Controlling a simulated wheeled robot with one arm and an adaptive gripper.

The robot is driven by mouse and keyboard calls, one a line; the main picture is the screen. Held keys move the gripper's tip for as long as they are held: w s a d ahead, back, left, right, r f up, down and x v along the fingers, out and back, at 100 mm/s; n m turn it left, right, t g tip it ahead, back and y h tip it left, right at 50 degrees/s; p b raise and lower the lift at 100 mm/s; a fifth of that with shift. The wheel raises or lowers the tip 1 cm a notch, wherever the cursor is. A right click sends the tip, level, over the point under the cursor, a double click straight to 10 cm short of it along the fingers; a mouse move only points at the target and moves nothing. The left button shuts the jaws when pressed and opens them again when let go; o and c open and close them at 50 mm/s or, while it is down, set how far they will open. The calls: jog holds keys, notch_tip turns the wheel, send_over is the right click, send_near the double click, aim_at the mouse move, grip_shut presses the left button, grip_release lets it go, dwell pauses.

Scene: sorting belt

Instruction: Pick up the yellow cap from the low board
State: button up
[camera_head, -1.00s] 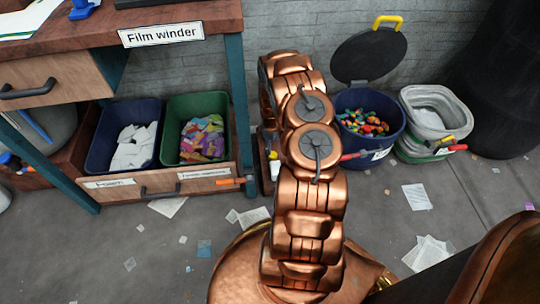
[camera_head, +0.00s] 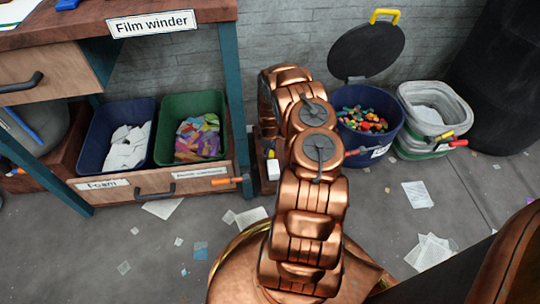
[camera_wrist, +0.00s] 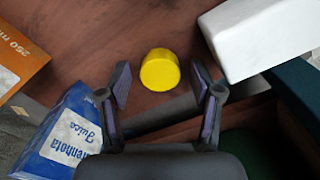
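The yellow cap (camera_wrist: 160,70), short and round, sits on the brown wooden board (camera_wrist: 90,50) in the wrist view. My gripper (camera_wrist: 163,86) is open, with one finger to the left of the cap and one to the right. Gaps show on both sides, so neither finger touches it. In the head view my copper arm hides the gripper. A small yellow and white patch (camera_head: 272,168) shows left of the arm there; I cannot tell whether it includes the cap.
In the wrist view, a white block (camera_wrist: 262,38) lies close right of the cap, a blue juice carton (camera_wrist: 65,135) lower left and an orange box (camera_wrist: 18,55) at far left. In the head view, a blue bin (camera_head: 120,170) and green bin (camera_head: 165,140) stand left of my arm.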

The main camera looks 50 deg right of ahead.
jog(key=c, duration=0.5)
jog(key=shift+c, duration=0.2)
